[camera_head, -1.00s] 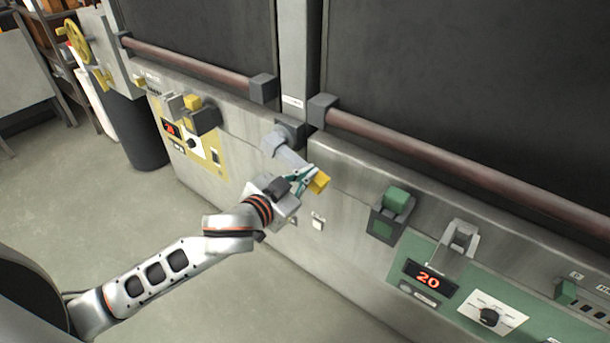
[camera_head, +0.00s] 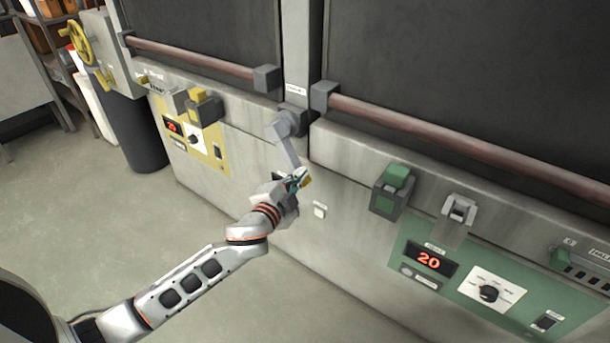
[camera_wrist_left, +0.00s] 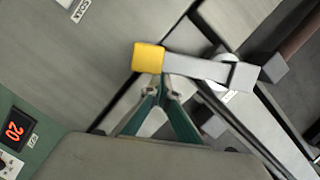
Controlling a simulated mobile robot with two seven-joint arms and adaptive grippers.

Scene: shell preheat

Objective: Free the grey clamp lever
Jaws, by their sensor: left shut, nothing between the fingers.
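The grey clamp lever (camera_head: 288,152) hangs from its dark pivot block at the post between the two doors. It slants down and slightly right, with a yellow end. In the left wrist view the lever's grey bar (camera_wrist_left: 192,67) runs across the picture, with the yellow end (camera_wrist_left: 148,58) at its left. My left gripper (camera_head: 300,180) is at the lever's lower end. In the wrist view its fingers (camera_wrist_left: 162,92) are shut with nothing between them. The tips are beside the bar near the yellow end; whether they touch is unclear. My right gripper is not in view.
A green-capped box (camera_head: 392,190), a grey latch (camera_head: 458,212) and a green panel (camera_head: 455,275) reading 20 are on the right. A yellow panel (camera_head: 190,135) is on the left. Brown door bars (camera_head: 430,143) stick out above.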

